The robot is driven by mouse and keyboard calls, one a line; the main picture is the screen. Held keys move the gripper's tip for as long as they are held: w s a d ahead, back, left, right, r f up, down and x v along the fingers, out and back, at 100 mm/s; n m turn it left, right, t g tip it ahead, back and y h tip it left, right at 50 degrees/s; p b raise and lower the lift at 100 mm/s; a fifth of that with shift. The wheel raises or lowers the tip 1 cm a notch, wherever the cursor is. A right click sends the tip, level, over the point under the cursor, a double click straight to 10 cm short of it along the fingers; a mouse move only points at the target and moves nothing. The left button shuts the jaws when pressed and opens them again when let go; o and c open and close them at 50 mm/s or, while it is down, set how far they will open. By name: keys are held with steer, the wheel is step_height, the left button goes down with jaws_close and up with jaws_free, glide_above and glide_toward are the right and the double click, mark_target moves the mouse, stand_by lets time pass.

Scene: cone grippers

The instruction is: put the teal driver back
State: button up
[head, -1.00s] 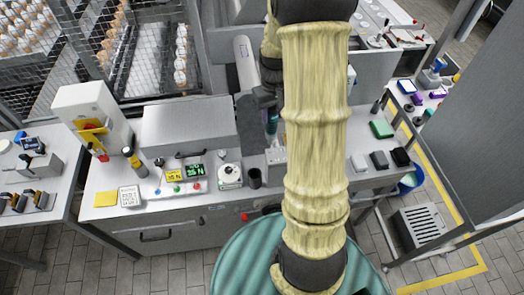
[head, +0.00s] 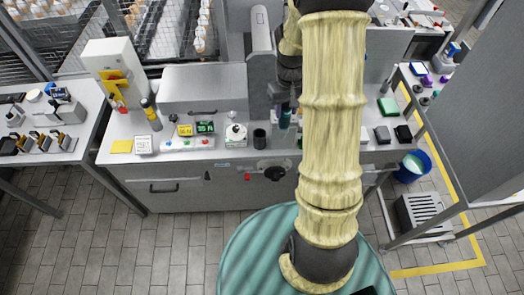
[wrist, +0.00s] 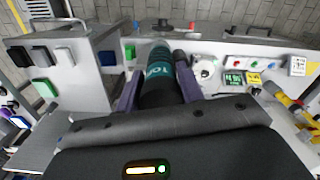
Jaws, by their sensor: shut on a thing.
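The teal driver (wrist: 158,66) is held in my gripper (wrist: 158,88), between its two fingers in the wrist view. Its teal part carries pale lettering, and its black part lies nearer the palm. In the head view the driver (head: 285,118) shows as a small teal piece below my gripper (head: 280,98), partly hidden by my arm. It is above the bench, just right of a black open cup (head: 259,138). The cup also shows close beside the driver in the wrist view (wrist: 180,56). I cannot tell the height of the driver's lower end.
Left of the cup stand a white round-topped device (head: 236,135) and a panel with green and yellow displays (head: 188,142). A grey box (head: 204,90) is behind. Green (head: 387,107) and black blocks lie right. My arm hides part of the bench.

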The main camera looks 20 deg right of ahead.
steer(key=a+f+b, duration=0.2)
steer(key=a+f, duration=0.3)
steer(key=f, duration=0.6)
steer(key=a+f+b, duration=0.3)
steer(key=a+f, duration=0.3)
steer(key=f, duration=0.6)
steer(key=shift+w+a+f, duration=0.15)
steer(key=shift+w+a, duration=0.05)
steer(key=shift+a, duration=0.05)
